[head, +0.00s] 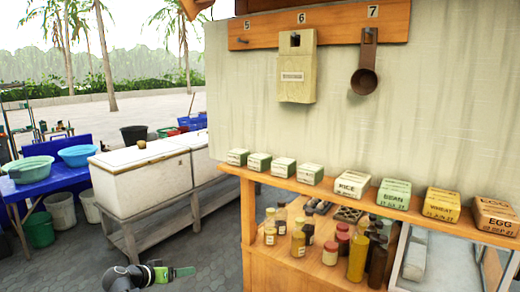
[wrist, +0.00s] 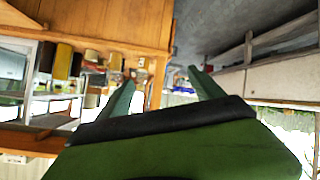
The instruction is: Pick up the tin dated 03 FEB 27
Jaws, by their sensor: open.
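A row of tins stands on the wooden shelf (head: 400,207) in the head view. The four larger ones read RICE (head: 352,184), BEAN (head: 393,194), WHEAT (head: 441,204) and EGG (head: 495,216). Each has a date line too small to read surely. Smaller green-and-white tins (head: 285,167) stand to their left, their print too small to read. My gripper (head: 190,271) is low at the bottom left, below and left of the shelf, apart from every tin. In the wrist view its two green fingers (wrist: 162,78) are spread and empty.
Bottles and jars (head: 330,252) stand on a lower counter under the shelf. A wooden box (head: 297,66) and a brown scoop (head: 364,76) hang above on a numbered board. White chests (head: 145,170) and a blue table (head: 60,178) are at left. Paved floor (head: 75,262) is open at lower left.

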